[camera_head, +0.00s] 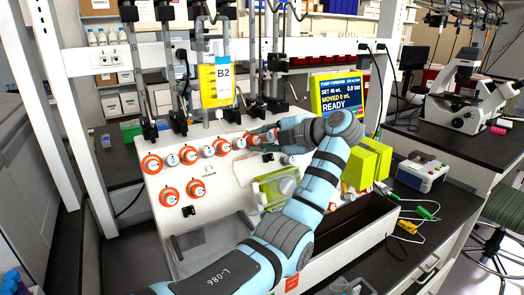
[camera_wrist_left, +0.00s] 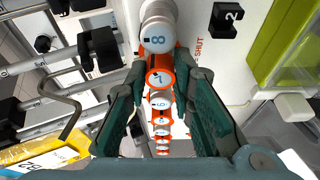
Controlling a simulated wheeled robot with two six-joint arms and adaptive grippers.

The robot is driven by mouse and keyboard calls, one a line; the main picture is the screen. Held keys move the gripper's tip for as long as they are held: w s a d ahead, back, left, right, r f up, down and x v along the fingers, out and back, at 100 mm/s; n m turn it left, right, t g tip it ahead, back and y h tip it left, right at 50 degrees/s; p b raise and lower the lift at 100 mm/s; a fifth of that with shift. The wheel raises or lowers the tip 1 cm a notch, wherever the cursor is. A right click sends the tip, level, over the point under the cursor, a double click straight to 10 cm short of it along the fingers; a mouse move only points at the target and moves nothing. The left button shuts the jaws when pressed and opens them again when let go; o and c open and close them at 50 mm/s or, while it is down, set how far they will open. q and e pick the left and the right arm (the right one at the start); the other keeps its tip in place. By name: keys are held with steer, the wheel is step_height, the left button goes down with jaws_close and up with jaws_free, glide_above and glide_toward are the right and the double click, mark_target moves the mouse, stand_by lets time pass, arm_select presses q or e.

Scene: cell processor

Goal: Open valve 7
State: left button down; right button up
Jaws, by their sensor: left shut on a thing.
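Valve 7 (camera_wrist_left: 159,80) is a round knob with an orange collar in the row of numbered valves on the white panel. In the wrist view it sits between the two green fingers of my left gripper (camera_wrist_left: 167,80), which is shut on it. In the head view my left gripper (camera_head: 263,137) is at the right part of the valve row, and its fingers partly hide the valve. Valve 8 (camera_wrist_left: 156,40), a grey-white knob, is just beyond the fingertips. Valve 6 (camera_wrist_left: 160,103) follows on the other side. My right gripper is not in view.
Two more orange-collared valves (camera_head: 196,188) are lower on the panel. A yellow bag marked B2 (camera_head: 216,85) hangs above the row. A pump screen (camera_head: 337,94) reads READY.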

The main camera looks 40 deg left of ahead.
arm_select(q)
steer(key=c, duration=1.4)
jaws_free()
steer(key=v, duration=1.2)
